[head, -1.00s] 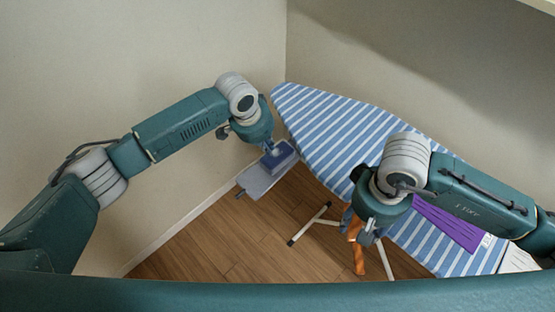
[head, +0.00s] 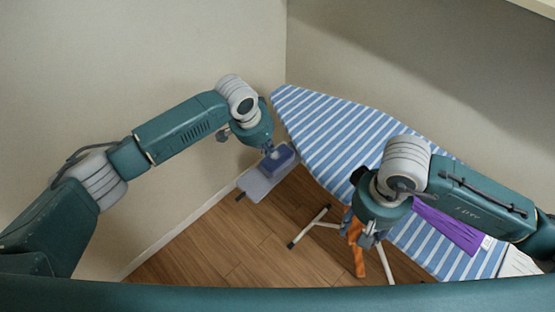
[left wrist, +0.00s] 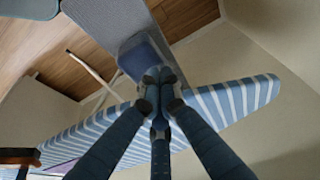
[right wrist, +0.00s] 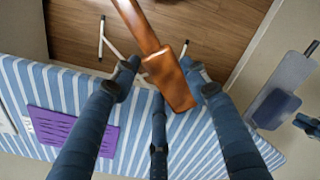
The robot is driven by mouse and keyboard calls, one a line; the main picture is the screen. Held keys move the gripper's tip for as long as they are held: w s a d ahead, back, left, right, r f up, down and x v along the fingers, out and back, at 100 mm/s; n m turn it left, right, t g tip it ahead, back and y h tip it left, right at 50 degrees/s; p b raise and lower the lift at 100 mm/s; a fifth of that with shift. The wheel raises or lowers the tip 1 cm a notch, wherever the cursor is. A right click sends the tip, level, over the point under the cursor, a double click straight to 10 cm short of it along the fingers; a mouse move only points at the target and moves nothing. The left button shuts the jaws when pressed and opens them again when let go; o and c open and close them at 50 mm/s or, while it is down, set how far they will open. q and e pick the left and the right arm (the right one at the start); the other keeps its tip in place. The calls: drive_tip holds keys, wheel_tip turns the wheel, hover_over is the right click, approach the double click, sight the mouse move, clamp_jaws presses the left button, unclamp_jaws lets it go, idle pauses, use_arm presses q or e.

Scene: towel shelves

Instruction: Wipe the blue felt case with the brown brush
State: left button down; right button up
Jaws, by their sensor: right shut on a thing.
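The blue felt case (head: 281,156) rests on a small grey shelf at the board's left end. It also shows in the left wrist view (left wrist: 139,52). My left gripper (head: 270,150) is at the case, and its fingertips (left wrist: 158,76) are close together over the case's near edge. I cannot tell whether they touch it. The brown brush (right wrist: 168,78) is between the fingers of my right gripper (right wrist: 160,72), which is shut on it. In the head view the brush (head: 358,255) hangs below my right gripper (head: 370,235), at the board's near edge, apart from the case.
A blue-and-white striped ironing board (head: 330,125) stands against the walls, with its pale legs (head: 308,227) over the wood floor. A purple folded cloth (head: 450,230) lies on it under my right arm. The grey shelf (head: 258,186) has bare room in front of the case.

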use_arm(q)
drive_tip(key=shift+f, duration=0.55)
use_arm(e)
drive_tip(key=shift+f, duration=0.2)
use_arm(q)
drive_tip(key=shift+r, duration=0.15)
use_arm(e)
drive_tip(key=shift+r, duration=0.1)
